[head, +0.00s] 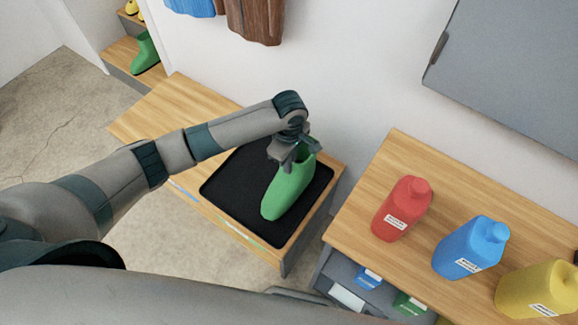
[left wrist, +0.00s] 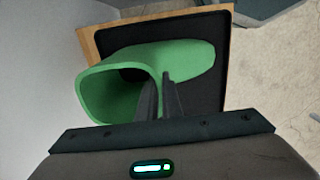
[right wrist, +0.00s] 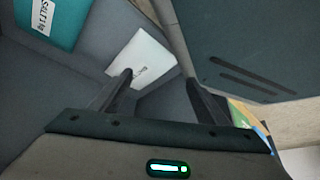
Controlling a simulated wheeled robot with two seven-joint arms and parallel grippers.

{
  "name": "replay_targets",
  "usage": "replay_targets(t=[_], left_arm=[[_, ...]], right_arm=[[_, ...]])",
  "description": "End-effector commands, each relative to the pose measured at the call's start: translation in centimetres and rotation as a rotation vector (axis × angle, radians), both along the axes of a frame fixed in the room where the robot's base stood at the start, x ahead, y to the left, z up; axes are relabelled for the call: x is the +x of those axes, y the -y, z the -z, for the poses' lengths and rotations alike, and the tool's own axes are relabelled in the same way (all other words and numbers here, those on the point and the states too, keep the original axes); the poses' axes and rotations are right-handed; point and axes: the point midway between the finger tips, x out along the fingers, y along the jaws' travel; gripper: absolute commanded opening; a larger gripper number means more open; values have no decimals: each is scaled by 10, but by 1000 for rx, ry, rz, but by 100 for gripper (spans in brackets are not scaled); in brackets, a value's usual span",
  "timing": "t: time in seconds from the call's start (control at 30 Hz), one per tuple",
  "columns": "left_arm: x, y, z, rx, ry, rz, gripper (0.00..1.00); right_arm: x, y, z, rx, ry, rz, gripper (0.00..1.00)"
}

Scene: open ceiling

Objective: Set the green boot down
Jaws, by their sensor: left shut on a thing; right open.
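The green boot (head: 284,192) is over the black tray (head: 221,188) on the low wooden bench, with its toe toward the front. My left gripper (head: 300,150) is shut on the boot's upper rim. In the left wrist view the fingers (left wrist: 161,92) pinch the wall of the boot (left wrist: 190,62), and its opening faces the camera. I cannot tell whether the sole touches the tray (left wrist: 225,35). My right gripper shows only in the right wrist view (right wrist: 160,82); it is open and empty.
Another green boot (head: 146,52) stands on a wooden step at the back left. Red (head: 402,208), blue (head: 470,247) and yellow (head: 538,290) bottles stand on the wooden counter (head: 385,165) at right. The bench's left end (head: 160,115) is clear. Clothes (head: 255,18) hang above.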

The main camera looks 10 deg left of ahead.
Motion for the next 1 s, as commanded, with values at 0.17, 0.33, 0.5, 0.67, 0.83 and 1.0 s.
replay_targets(t=[0.17, 0.33, 0.5, 0.67, 0.83, 1.0], left_arm=[[0, 0, 17, 1, 1, 0, 0], [1, 0, 19, -1, 2, 0, 0], [0, 0, 19, 0, 1, 0, 0], [0, 0, 21, 0, 1, 0, 0], [0, 0, 21, 0, 0, 0, 24], [0, 0, 21, 0, 0, 0, 24]], right_arm=[[-8, 2, 2, -5, -18, 0, 69], [-12, 4, 5, -7, -28, 0, 69], [-12, 4, 5, -9, -30, 1, 69], [-14, 5, 4, -10, -34, 1, 69], [-16, 6, 6, -12, -39, 1, 69], [-16, 6, 6, -12, -38, 1, 69]])
